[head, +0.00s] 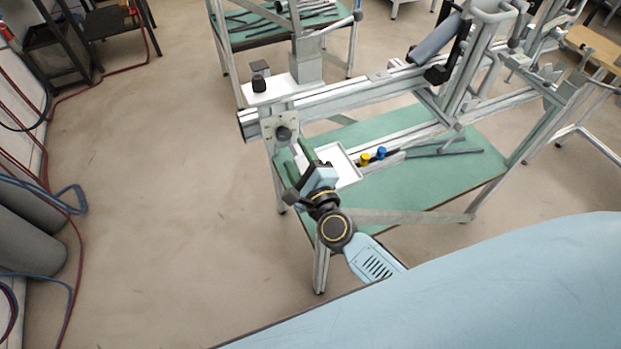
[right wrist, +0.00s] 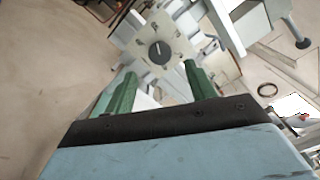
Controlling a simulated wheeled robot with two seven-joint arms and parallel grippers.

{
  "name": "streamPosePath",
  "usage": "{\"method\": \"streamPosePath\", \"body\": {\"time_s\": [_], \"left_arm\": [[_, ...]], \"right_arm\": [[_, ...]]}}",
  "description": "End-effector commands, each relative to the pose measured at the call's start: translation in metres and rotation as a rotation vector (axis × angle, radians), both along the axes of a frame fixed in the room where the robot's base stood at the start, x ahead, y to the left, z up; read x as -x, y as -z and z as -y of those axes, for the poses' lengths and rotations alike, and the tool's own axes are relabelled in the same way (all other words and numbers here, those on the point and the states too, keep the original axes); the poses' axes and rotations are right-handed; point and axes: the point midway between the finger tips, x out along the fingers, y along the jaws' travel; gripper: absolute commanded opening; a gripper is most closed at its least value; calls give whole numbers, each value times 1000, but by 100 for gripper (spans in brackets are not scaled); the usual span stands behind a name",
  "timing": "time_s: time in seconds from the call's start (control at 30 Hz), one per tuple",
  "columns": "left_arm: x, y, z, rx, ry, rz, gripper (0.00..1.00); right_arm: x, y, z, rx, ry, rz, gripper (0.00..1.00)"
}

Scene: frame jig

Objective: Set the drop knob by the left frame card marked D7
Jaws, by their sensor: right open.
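A dark round knob (head: 284,132) sits on a pale plate at the near left end of the aluminium frame (head: 340,103). In the right wrist view the knob (right wrist: 160,52) has a light pointer line and small marks on the plate around it. My right gripper (head: 304,157) is open and empty, just below and in front of the knob. In the right wrist view its green fingers (right wrist: 158,72) stand apart, with the knob beyond and between their tips, not touched. I cannot read any card marked D7. My left gripper is not in view.
A green-topped table (head: 425,180) below the frame holds a white tray (head: 347,178), a yellow piece (head: 365,159), a blue piece (head: 381,152) and dark rods. A black knob-like part (head: 259,85) stands on the white plate above.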

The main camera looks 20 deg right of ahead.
Motion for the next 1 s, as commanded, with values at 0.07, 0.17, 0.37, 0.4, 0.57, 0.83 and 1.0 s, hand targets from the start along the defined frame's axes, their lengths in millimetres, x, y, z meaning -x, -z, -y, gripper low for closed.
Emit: {"method": "streamPosePath", "body": {"time_s": [0.07,0.17,0.37,0.4,0.57,0.83,1.0], "left_arm": [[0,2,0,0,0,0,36],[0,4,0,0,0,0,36],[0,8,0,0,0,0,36],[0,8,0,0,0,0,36],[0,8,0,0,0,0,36],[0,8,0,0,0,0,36],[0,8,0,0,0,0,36]], "right_arm": [[20,2,1,-1,0,-2,56],[39,2,1,0,0,-2,56],[66,1,3,0,0,-1,56],[69,1,3,-1,1,-1,56],[75,0,3,-1,1,0,56],[75,0,3,0,0,0,56],[75,0,3,0,0,0,56]]}}
